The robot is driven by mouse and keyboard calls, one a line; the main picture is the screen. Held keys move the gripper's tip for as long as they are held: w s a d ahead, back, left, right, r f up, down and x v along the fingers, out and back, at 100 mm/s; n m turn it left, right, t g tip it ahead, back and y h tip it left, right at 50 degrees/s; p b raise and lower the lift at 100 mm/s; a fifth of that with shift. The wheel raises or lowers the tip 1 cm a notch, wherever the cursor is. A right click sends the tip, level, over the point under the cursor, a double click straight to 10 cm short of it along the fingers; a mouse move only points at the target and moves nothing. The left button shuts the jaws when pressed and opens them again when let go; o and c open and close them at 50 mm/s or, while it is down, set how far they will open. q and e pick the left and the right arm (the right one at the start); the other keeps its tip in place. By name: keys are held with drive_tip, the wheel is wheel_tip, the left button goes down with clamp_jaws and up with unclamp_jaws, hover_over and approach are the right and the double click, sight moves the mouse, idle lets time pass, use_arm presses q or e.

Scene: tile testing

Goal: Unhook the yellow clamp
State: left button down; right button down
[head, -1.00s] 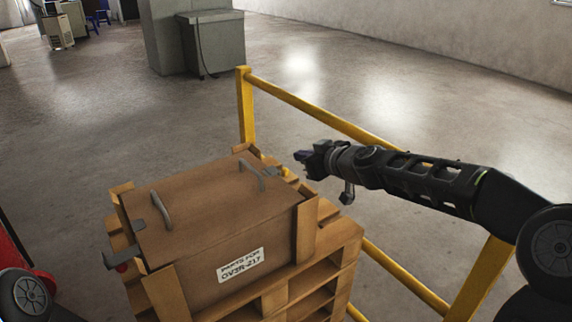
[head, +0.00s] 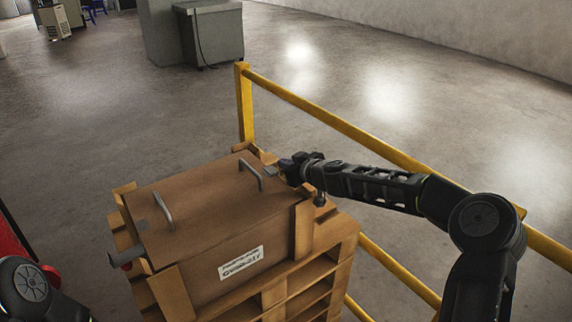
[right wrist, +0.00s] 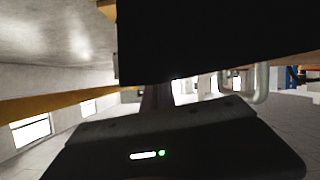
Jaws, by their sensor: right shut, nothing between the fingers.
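A brown wooden crate (head: 205,205) with two grey handles on its lid stands on a pallet. My right gripper (head: 284,167) is at the crate's far right corner, shut and empty, next to a grey metal latch piece (head: 270,171). The yellow clamp cannot be made out now; my gripper probably hides it. I cannot tell whether the gripper touches the latch. In the right wrist view, the dark crate edge (right wrist: 210,45) fills the top, with a grey handle (right wrist: 262,84) beside it. My left gripper is not in view.
A yellow guard rail (head: 330,118) runs behind the pallet and passes behind my right arm. The wooden pallet (head: 285,285) carries the crate. A grey metal fitting (head: 124,258) sticks out at the crate's left end. The floor beyond the rail is clear.

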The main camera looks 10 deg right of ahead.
drive_tip(key=shift+f, duration=0.2)
drive_tip(key=shift+w+d+f+m+b, duration=0.15)
drive_tip(key=shift+d+m+b, duration=0.15)
drive_tip(key=shift+d+b, duration=0.15)
idle(0.5)
drive_tip(key=shift+y, duration=0.3)
drive_tip(key=w+d+f+m+g+y+b, duration=0.1)
drive_tip(key=d+f+m+y+b, duration=0.4)
drive_tip(key=b, duration=0.8)
wheel_tip(320, 180, down, 2)
drive_tip(key=w+m, duration=0.1)
drive_tip(key=m, duration=0.2)
drive_tip(key=shift+d+f+m+y, duration=0.2)
drive_tip(key=shift+d+m+y, duration=0.1)
drive_tip(key=shift+d, duration=0.1)
drive_tip(key=v, duration=0.7)
drive_tip(key=shift+s+d+b, duration=0.2)
drive_tip(key=shift+b, duration=0.15)
